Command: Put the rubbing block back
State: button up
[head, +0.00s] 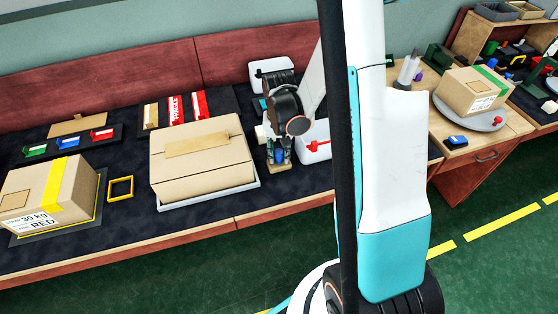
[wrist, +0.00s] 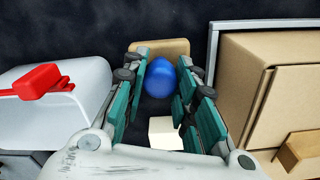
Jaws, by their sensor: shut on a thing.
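The rubbing block has a blue round knob (head: 279,155) on a flat wooden base (head: 279,168). In the wrist view the blue knob (wrist: 160,77) sits between the teal fingers, with the wooden base (wrist: 158,46) beyond the fingertips. My gripper (head: 279,150) is shut on the knob and points down at the dark mat, between the large carton and the white bin. My gripper also shows in the wrist view (wrist: 166,85). I cannot tell whether the base touches the mat.
A large carton (head: 200,165) on a light tray stands close on the left. A white block (wrist: 165,132) lies near the fingers. A yellow frame (head: 121,188) lies farther left, near a taped carton (head: 50,195).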

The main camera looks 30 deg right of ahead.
aim_at(279, 162)
jog(key=shift+f+b, duration=0.5)
jog(key=shift+f, duration=1.2)
jog(key=shift+f, duration=0.15)
jog(key=o, duration=1.1)
jog(key=shift+c, duration=0.2)
notch_tip(279, 162, up, 12)
jog(key=p, duration=0.4)
jog(key=shift+r+p, duration=0.2)
jog(key=shift+p, duration=0.2)
